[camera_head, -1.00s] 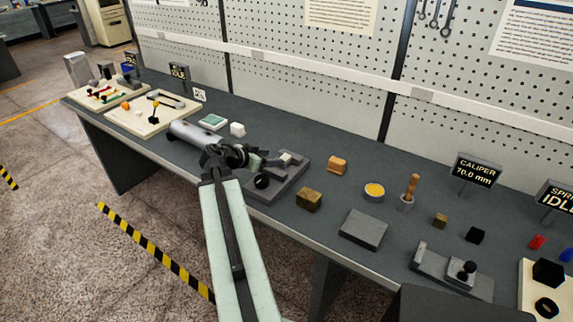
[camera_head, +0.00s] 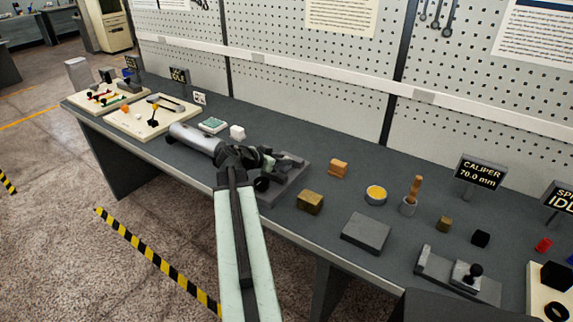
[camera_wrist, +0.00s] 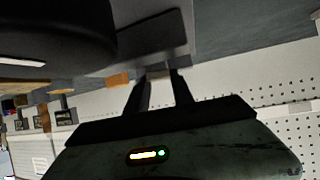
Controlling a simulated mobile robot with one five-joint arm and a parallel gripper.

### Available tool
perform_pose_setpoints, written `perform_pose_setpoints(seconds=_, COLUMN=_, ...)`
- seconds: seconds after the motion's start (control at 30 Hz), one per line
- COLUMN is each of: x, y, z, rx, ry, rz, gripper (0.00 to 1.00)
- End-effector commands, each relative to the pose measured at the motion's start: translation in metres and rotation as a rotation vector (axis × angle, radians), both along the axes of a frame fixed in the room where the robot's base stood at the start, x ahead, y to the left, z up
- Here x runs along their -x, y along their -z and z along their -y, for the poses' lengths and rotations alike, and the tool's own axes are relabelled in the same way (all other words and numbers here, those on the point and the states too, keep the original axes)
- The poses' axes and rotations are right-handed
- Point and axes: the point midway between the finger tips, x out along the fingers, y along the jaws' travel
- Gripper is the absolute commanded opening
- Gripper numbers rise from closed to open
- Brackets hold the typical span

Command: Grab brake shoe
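No part is labelled brake shoe, so I cannot tell for sure which one it is. A dark grey fixture (camera_head: 292,184) with a black round part (camera_head: 261,184) sits at the bench's front edge. My gripper (camera_head: 284,160) is over this fixture and hides much of it. In the wrist view my gripper's two dark fingers (camera_wrist: 160,84) are apart. A small pale piece (camera_wrist: 158,72) shows between or just beyond their tips; contact cannot be told. An orange-brown block (camera_head: 338,168) stands right of the fixture, and an olive-brown block (camera_head: 310,202) stands nearer the front.
A yellow-topped tin (camera_head: 376,194), a wooden-handled tool (camera_head: 415,188) and a grey slab (camera_head: 366,232) are on the right. A pegboard wall (camera_head: 300,75) bounds the back.

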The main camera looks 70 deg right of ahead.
Motion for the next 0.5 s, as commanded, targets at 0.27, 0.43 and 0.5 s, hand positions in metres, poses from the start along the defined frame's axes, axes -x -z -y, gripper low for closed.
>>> perform_pose_setpoints(seconds=0.27, x=0.0, y=-0.002, z=0.0, rx=0.0, ry=0.001, rz=0.0, gripper=0.0)
perform_pose_setpoints(seconds=0.43, x=0.001, y=-0.02, z=0.0, rx=0.0, ry=0.001, rz=0.0, gripper=0.0)
perform_pose_setpoints(seconds=0.5, x=0.001, y=-0.033, z=0.0, rx=0.0, ry=0.001, rz=0.0, gripper=0.0)
